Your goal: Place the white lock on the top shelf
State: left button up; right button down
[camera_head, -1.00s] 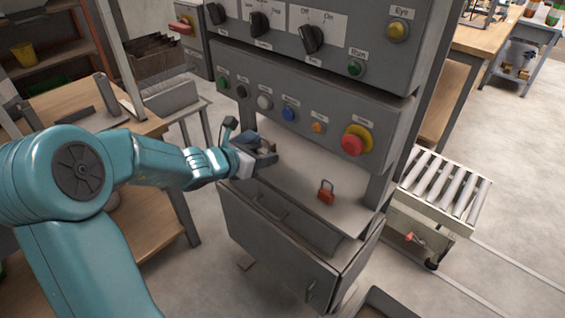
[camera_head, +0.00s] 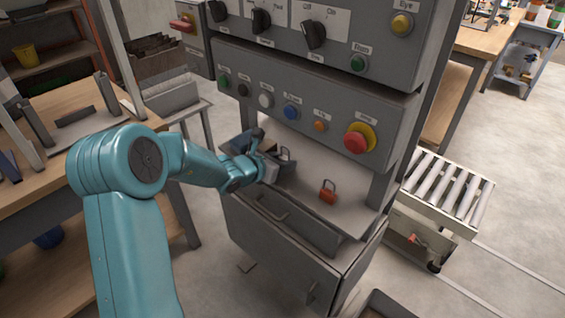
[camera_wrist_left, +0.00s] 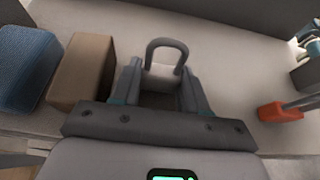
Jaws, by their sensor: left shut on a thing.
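My left gripper (camera_head: 268,166) reaches over the recessed shelf (camera_head: 310,205) of the grey machine, below its button panel. It is shut on the white lock (camera_wrist_left: 162,78), whose pale body sits between the fingers in the left wrist view with its grey shackle standing up. In the head view the lock's shackle (camera_head: 286,155) shows just past the fingers. The lock is at or just above the shelf surface; I cannot tell whether it touches. My right gripper is in neither view.
A brown block (camera_wrist_left: 82,70) and a blue block (camera_wrist_left: 30,68) lie left of my gripper. The button panel (camera_head: 300,110) overhangs the shelf. Clear shelf lies between the locks.

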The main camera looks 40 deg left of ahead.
pick_arm(q)
jog(key=shift+f, duration=0.1)
jog(key=o, duration=1.1)
jog(key=shift+r, duration=0.2)
jog(key=p+v, duration=0.1)
jog(key=v, duration=1.1)
jog(key=shift+s, duration=0.1)
